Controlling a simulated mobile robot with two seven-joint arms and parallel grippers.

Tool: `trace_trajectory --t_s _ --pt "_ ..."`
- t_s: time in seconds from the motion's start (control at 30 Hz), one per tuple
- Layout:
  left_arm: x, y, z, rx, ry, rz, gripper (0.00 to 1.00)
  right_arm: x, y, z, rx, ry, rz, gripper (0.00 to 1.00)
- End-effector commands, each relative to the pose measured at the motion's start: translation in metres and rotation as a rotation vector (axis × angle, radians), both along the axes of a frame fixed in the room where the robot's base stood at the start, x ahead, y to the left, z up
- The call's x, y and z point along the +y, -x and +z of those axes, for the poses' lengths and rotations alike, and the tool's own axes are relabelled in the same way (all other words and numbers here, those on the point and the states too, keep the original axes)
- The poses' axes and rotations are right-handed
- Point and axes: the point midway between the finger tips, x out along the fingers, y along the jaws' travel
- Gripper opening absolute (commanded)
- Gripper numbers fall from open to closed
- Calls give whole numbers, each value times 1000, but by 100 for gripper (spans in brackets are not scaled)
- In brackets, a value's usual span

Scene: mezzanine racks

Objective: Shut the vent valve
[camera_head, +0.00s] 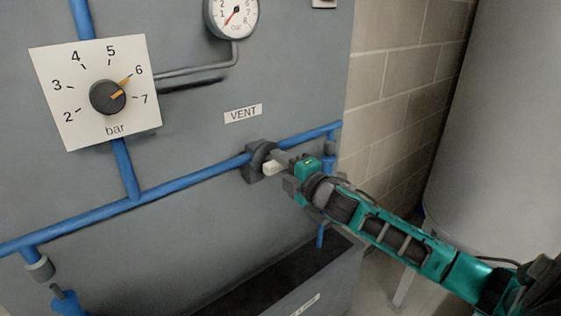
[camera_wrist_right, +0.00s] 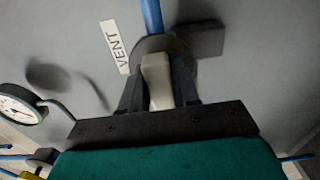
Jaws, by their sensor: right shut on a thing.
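The vent valve has a dark grey body (camera_head: 256,162) on a blue pipe, below the VENT label (camera_head: 243,114). Its cream lever (camera_head: 272,168) shows at the valve's right side. In the right wrist view the lever (camera_wrist_right: 157,82) stands between the two dark fingers, with the valve body (camera_wrist_right: 178,45) and blue pipe (camera_wrist_right: 152,16) beyond it. There the lever looks roughly in line with that stretch of pipe. My right gripper (camera_head: 281,165) is shut on the lever and hides part of it. My left gripper is not in view.
A dial with an orange pointer near 6 (camera_head: 108,97) and a round gauge (camera_head: 232,14) are on the grey panel. The blue pipe (camera_head: 190,180) runs across it. A dark-topped grey box (camera_head: 335,262) stands below. A large grey tank (camera_head: 500,130) is at the right.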

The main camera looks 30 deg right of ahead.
Motion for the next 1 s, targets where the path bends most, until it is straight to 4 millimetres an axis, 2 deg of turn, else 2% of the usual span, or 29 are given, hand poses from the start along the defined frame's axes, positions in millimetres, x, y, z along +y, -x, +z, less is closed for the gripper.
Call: trace_trajectory --t_s 0.5,0.53,0.73,1.0 --pt "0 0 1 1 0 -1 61 0 0 0 2 -22 0 0" --pt "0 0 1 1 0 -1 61 0 0 0 2 -22 0 32" --pt "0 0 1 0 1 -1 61 0 0 0 2 -20 0 51" --pt "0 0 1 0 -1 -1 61 0 1 0 1 -18 0 51"
